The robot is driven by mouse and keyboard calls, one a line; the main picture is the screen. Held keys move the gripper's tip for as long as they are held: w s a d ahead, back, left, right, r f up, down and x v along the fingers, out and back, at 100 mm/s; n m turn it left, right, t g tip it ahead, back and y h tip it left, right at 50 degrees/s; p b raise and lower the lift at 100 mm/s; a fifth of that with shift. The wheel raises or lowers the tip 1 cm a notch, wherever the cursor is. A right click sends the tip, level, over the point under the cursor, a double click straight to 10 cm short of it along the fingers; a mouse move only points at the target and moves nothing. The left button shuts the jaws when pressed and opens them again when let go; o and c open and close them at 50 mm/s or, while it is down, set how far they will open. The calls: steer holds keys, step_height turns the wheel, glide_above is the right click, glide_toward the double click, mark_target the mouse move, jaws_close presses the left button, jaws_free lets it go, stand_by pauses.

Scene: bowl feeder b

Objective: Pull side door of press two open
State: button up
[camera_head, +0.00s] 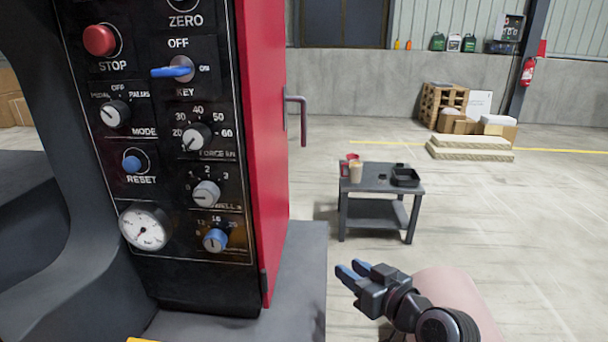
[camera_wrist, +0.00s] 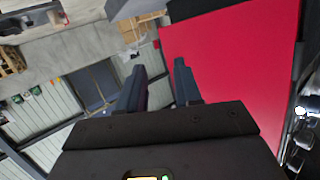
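The press's control cabinet fills the left of the head view, with its dark control panel (camera_head: 185,262) facing me. Its red side door (camera_head: 264,150) runs back along the cabinet's right side and looks flush with it. A dark red bar handle (camera_head: 303,122) stands out from the door's far part. My gripper (camera_head: 352,270) is below and right of the handle, apart from the door. Its two blue fingers are spread with nothing between them.
A grey ledge (camera_head: 300,275) juts out below the door. A small dark table (camera_head: 378,185) with cups and a black tray stands behind my gripper. Pallets (camera_head: 440,102) and boxes are by the back wall. The floor to the right is open.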

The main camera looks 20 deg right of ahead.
steer(key=w+d+r+n+y, duration=0.2)
steer(key=w+d+r+y, duration=0.1)
steer(key=w+r, duration=0.9)
steer(key=n+t+y+b, duration=0.1)
steer(key=n+y, duration=0.2)
glide_toward(304, 117)
steer(key=w, duration=0.3)
steer(key=shift+a+p+x, duration=0.15)
steer(key=shift+p+x, duration=0.2)
steer(key=shift+x, duration=1.6)
steer(key=shift+a+p+x, duration=0.15)
steer(key=shift+p+x, duration=0.2)
steer(key=shift+x, duration=1.6)
steer(key=shift+s+f, duration=0.15)
jaws_close()
